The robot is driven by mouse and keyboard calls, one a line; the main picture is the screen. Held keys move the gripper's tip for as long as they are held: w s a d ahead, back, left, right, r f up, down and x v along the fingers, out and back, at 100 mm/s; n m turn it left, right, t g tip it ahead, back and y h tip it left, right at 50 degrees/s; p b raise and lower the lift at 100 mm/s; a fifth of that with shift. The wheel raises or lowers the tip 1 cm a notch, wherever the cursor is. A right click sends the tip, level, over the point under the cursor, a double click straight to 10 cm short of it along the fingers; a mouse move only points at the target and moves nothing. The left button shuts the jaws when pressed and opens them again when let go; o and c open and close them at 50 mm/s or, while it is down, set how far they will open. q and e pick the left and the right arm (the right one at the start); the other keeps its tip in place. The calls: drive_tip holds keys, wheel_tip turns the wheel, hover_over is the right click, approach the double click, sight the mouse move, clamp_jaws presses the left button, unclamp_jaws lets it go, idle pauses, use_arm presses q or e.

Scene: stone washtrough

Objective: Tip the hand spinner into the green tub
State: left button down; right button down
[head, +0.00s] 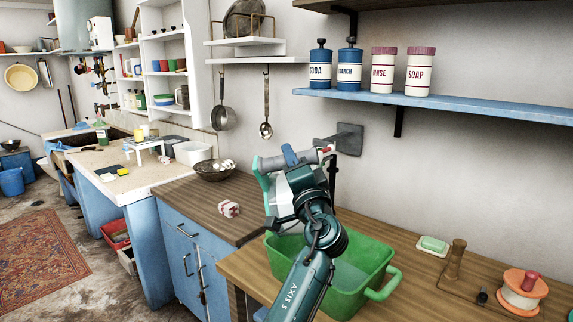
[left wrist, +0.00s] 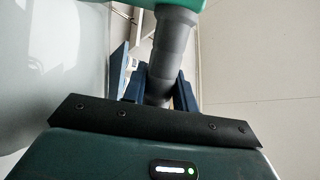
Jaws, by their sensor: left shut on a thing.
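The hand spinner (head: 277,216) has a whitish body with a green rim and shows beside and behind my left gripper (head: 291,157) in the head view. It is raised above the green tub (head: 378,270), tilted, with its green edge to the left. In the left wrist view, its pale body (left wrist: 50,55) fills the left side, and the blue fingers of my left gripper (left wrist: 158,90) close around a dark grey handle (left wrist: 174,50). My arm hides much of the spinner and part of the tub. The tub stands on the wooden counter. My right gripper is not in view.
A green soap dish (head: 433,245), a wooden-handled item (head: 456,258) and an orange-topped spool (head: 525,285) stand right of the tub. A red-and-white box (head: 229,209) and a dark bowl (head: 214,171) stand left. A blue shelf (head: 470,108) holds canisters above.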

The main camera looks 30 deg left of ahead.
sight(308, 158)
use_arm(q)
drive_tip(key=shift+w+d+r+m+t, duration=0.2)
drive_tip(key=shift+d+r+m+t, duration=0.1)
drive_tip(key=shift+d+m, duration=0.25)
drive_tip(key=shift+w+d+r+m+t, duration=0.1)
drive_tip(key=shift+w+d+m+t, duration=0.1)
drive_tip(key=shift+d+m+t, duration=0.15)
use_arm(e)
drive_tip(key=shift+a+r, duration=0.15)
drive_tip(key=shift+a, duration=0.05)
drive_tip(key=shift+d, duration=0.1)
use_arm(q)
drive_tip(key=shift+d+b, duration=0.1)
drive_tip(key=shift+b, duration=0.2)
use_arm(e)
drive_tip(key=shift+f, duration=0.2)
use_arm(q)
drive_tip(key=shift+w+d+m+t, duration=0.25)
drive_tip(key=shift+d+m+t, duration=0.1)
drive_tip(key=shift+d+m, duration=0.2)
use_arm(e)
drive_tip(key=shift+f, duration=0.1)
use_arm(q)
drive_tip(key=shift+s, duration=0.1)
